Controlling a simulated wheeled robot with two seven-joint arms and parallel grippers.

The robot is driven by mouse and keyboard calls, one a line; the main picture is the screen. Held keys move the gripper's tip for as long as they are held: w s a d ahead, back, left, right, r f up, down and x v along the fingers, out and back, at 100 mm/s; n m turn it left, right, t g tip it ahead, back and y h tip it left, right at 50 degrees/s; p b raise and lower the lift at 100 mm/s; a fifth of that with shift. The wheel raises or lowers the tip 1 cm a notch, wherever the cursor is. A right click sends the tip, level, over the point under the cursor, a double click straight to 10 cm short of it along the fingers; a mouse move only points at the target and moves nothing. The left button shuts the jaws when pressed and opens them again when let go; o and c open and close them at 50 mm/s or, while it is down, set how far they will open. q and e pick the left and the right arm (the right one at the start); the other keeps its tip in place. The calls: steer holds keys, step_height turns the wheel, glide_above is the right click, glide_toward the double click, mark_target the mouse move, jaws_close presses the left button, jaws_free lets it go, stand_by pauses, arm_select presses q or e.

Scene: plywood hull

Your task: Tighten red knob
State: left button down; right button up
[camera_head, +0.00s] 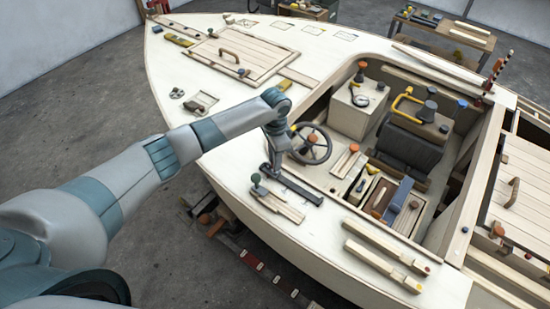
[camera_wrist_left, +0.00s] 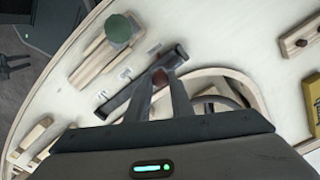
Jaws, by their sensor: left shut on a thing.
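A small dull-red knob (camera_wrist_left: 160,76) shows in the left wrist view, at the dark slotted rail (camera_wrist_left: 140,85) on the pale plywood deck. My left gripper (camera_wrist_left: 161,85) is shut on this knob, with one narrow finger on each side of it. In the head view my left gripper (camera_head: 268,170) points down at the upper end of the same dark rail (camera_head: 292,186), left of the steering wheel. The knob is hidden there behind the gripper. My right gripper is not in view.
A green knob (camera_wrist_left: 121,30) on a wooden block stands close beside the rail. The dark steering wheel (camera_head: 324,153) is just right of my left gripper. The open cockpit with a black seat (camera_head: 408,146) lies further right. Two wooden bars (camera_head: 375,262) lie on the near deck.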

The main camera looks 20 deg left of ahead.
arm_select(q)
steer(key=m, duration=0.4)
steer(key=shift+m, duration=0.3)
steer(key=m, duration=0.4)
steer(key=shift+w+r+m+b, duration=0.1)
steer(key=shift+m+b, duration=0.2)
steer(key=shift+b, duration=0.05)
steer(key=m+b, duration=0.1)
steer(key=m, duration=0.4)
steer(key=shift+r+m+b, duration=0.1)
steer(key=shift+m+b, duration=0.35)
steer(key=shift+m, duration=0.95)
steer(key=shift+w, duration=0.1)
steer(key=c, duration=1.6)
jaws_free()
steer(key=shift+o, duration=0.2)
